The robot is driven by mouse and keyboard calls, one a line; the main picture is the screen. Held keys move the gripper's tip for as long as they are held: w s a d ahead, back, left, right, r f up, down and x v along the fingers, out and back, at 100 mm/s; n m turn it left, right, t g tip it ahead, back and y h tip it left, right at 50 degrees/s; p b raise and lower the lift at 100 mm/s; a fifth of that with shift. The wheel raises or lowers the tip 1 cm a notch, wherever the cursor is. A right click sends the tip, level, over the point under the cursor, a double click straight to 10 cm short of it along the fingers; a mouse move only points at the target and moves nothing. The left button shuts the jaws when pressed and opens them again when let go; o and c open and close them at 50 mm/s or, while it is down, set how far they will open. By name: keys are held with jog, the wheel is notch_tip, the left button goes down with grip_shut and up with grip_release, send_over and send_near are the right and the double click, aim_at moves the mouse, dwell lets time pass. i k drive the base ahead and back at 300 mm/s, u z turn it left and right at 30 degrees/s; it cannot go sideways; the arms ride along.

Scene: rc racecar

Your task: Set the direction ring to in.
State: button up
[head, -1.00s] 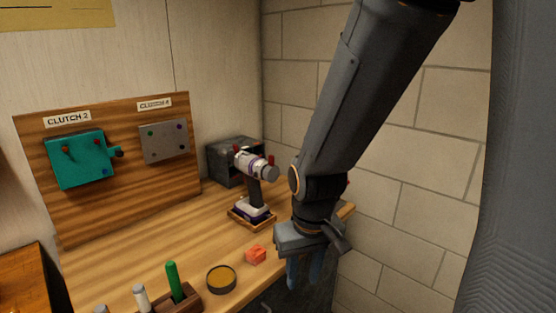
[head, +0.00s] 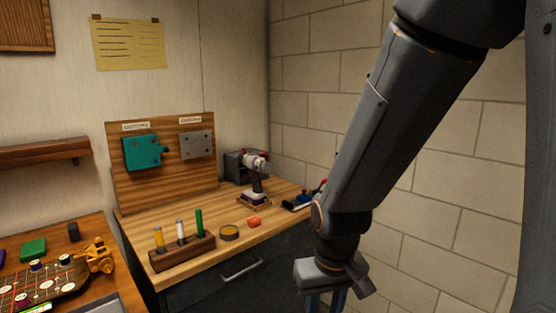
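A power drill (head: 257,181) stands upright on a small wooden stand on the workbench (head: 205,259). It has a pale body, a dark grip and a white and purple foot. Its body faces right, and any ring on it is too small to read, so its setting cannot be told. My gripper (head: 326,303) hangs pointing down in front of the bench, to the right of and nearer than the drill. Its two blue fingers are apart with nothing seen between them. Their tips are cut off by the bottom edge of the head view.
A backboard holds a teal box (head: 141,153) and a grey plate (head: 197,145). A second table with a game board stands left.

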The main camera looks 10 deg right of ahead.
aim_at(266, 166)
jog(key=u, duration=0.15)
jog(key=i, duration=0.9)
jog(key=u, duration=0.1)
